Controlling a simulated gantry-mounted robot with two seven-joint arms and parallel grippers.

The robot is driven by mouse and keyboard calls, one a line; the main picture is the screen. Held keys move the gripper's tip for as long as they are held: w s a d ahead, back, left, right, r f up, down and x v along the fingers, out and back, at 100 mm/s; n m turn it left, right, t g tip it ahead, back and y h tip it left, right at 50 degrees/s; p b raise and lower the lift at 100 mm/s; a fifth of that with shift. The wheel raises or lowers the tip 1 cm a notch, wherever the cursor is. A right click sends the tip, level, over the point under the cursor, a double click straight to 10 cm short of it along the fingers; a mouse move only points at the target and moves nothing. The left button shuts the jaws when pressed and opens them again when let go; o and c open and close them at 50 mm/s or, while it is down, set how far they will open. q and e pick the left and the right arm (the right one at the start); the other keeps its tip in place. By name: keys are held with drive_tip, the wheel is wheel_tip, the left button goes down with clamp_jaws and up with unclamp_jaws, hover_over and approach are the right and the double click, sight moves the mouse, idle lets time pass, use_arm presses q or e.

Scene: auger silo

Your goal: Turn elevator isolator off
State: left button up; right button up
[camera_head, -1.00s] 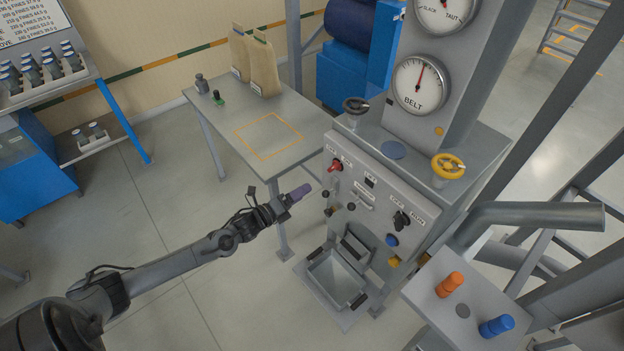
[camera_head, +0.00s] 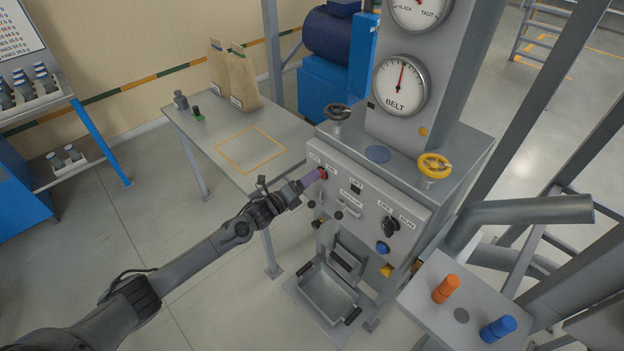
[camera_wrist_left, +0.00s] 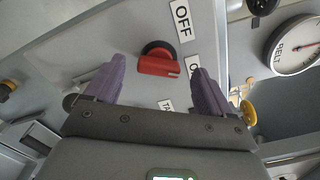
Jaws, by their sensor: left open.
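The red rotary switch (camera_head: 323,173) is at the upper left of the grey panel front. In the left wrist view the red switch (camera_wrist_left: 158,62) has a flat red handle on a dark round base, with its end towards the ON label (camera_wrist_left: 193,67). The OFF label (camera_wrist_left: 182,20) lies above it in that view. My left gripper (camera_head: 314,180) is open, right at the switch, with its purple fingers on either side of the handle in the wrist view. Whether the fingers touch it I cannot tell. My right gripper is not in view.
A black selector (camera_head: 391,227), blue button (camera_head: 382,247) and small levers share the panel. A black handwheel (camera_head: 337,112) and yellow handwheel (camera_head: 434,164) sit on top. A metal tray (camera_head: 328,292) is below. A grey table (camera_head: 215,135) stands behind.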

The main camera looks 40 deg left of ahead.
use_arm(q)
drive_tip(key=shift+w+d, duration=0.15)
drive_tip(key=shift+w, duration=0.95)
drive_tip(key=c, duration=1.1)
drive_tip(key=shift+o, duration=0.2)
drive_tip(key=shift+n, duration=0.3)
drive_tip(key=n, duration=0.7)
drive_tip(key=n+p, duration=0.1)
drive_tip(key=n, duration=0.3)
drive_tip(key=shift+f, duration=0.25)
drive_tip(key=shift+n, duration=0.3)
drive_tip(key=o, duration=1.1)
drive_tip(key=shift+c, duration=0.2)
